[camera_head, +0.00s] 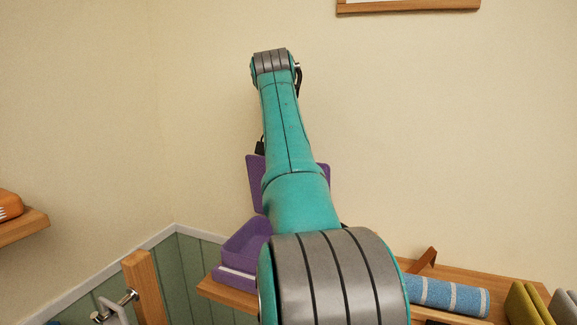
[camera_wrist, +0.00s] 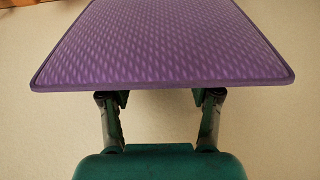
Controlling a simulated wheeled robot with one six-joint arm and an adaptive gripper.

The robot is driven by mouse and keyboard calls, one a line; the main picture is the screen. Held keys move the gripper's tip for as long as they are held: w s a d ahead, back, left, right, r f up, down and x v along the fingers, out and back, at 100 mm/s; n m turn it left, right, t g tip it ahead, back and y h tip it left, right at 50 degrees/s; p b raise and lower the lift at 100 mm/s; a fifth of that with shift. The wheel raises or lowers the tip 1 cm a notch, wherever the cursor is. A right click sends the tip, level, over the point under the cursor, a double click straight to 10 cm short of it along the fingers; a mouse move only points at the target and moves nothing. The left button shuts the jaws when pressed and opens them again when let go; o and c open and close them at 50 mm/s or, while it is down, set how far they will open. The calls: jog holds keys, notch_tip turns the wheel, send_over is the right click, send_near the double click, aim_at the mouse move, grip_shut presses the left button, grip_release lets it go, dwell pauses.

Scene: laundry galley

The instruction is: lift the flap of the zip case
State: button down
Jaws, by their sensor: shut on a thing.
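The purple zip case (camera_head: 243,249) sits on a wooden shelf, with its base partly hidden behind my arm. Its flap (camera_head: 256,180) stands up steeply above the base at the back. My arm covers the flap's middle in the head view. In the wrist view the flap (camera_wrist: 165,42) is a broad purple patterned panel, its near edge at the fingertips of my gripper (camera_wrist: 161,97). The exact contact is hidden under the panel's edge. In the head view my gripper is mostly hidden behind the arm.
The wooden shelf (camera_head: 222,294) also holds a rolled blue towel (camera_head: 447,296) and olive-green items (camera_head: 528,304) at the right. An orange object (camera_head: 10,205) sits on another shelf at the far left. A wooden post (camera_head: 145,287) stands left of the case.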

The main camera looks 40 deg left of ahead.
jog(key=shift+r, duration=0.1)
jog(key=shift+c, duration=1.2)
grip_release()
jog(key=shift+s, duration=0.2)
